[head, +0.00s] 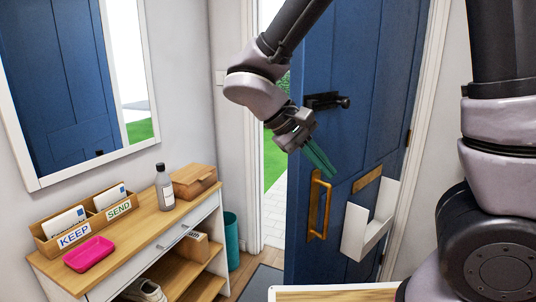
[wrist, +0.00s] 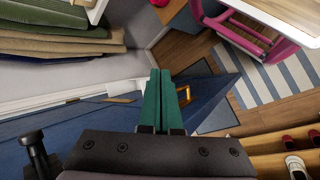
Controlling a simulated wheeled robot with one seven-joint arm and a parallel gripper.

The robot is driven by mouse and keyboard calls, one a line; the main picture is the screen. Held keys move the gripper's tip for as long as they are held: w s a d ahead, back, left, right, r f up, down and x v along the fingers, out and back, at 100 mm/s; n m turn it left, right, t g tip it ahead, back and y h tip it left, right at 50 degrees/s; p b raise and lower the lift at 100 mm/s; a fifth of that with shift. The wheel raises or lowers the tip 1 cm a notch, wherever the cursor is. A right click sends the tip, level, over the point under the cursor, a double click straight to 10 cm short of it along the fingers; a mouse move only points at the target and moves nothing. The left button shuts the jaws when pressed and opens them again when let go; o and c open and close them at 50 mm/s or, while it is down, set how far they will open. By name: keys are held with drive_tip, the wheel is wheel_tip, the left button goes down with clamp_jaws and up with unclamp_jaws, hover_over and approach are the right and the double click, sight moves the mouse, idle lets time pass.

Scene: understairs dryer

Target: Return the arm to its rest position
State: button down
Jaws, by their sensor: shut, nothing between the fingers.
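My arm reaches down from the top of the head view in front of a blue door (head: 355,75). My gripper (head: 326,170) has green fingers pressed together with nothing between them. It is above and close to the brass pull handle (head: 318,205), and below the dark door handle (head: 328,101). I cannot tell whether it touches the door. In the wrist view the shut fingers of my gripper (wrist: 161,75) point away over the blue door, with the brass handle (wrist: 184,95) just right of them.
The door stands ajar, with grass outside. A white holder (head: 357,230) is on the door. At left is a shelf unit (head: 145,240) with a bottle (head: 165,187), a pink tray (head: 90,254) and a letter rack (head: 85,222). A teal bin (head: 231,240) stands beside it.

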drive_tip(key=w+d+r+m+t+y, duration=0.1)
drive_tip(key=d+r+m+t+y, duration=0.5)
drive_tip(key=d+r, duration=0.7)
drive_tip(key=m+y, duration=0.2)
drive_tip(key=y, duration=0.2)
drive_tip(key=shift+w+r, duration=0.2)
drive_tip(key=shift+r, duration=0.15)
idle(1.0)
